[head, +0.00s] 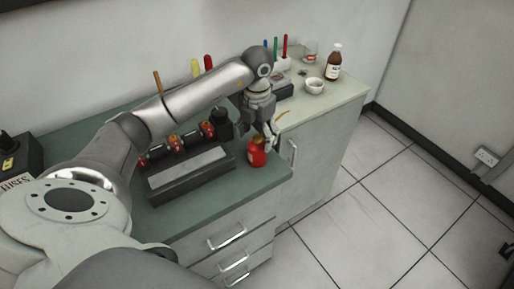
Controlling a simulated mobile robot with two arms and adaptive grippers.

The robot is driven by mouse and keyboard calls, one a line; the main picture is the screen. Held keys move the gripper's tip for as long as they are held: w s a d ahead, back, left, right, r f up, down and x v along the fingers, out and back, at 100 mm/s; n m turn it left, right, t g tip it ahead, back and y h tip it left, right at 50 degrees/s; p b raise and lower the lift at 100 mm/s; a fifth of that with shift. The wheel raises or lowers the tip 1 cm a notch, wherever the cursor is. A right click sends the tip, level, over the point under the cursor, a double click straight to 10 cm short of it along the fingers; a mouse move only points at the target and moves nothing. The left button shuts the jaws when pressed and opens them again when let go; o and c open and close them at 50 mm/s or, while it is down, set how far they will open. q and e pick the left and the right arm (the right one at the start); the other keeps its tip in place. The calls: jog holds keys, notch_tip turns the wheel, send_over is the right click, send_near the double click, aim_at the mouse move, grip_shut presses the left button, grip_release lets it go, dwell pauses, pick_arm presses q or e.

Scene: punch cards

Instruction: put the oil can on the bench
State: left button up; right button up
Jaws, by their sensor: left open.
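The oil can (257,157) is small and red, with a thin yellowish spout pointing up and to the right. It stands upright on the green top of the bench (267,181), close to the right front corner. My left gripper (262,138) points down just above the can, with its fingers open at the can's upper part. The fingers partly hide the can's top, and I cannot tell whether they touch it. My right gripper is not in view.
A dark rack (190,180) with several red-tipped tools lies left of the can. A pale cabinet (343,98) adjoins at the right, bearing a white bowl (315,86) and a brown bottle (333,65). Several upright coloured handles stand behind.

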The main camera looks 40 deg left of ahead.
pick_arm(q)
notch_tip(320, 180, up, 7)
jog(key=shift+f+b, duration=0.2)
jog(key=shift+b, duration=0.4)
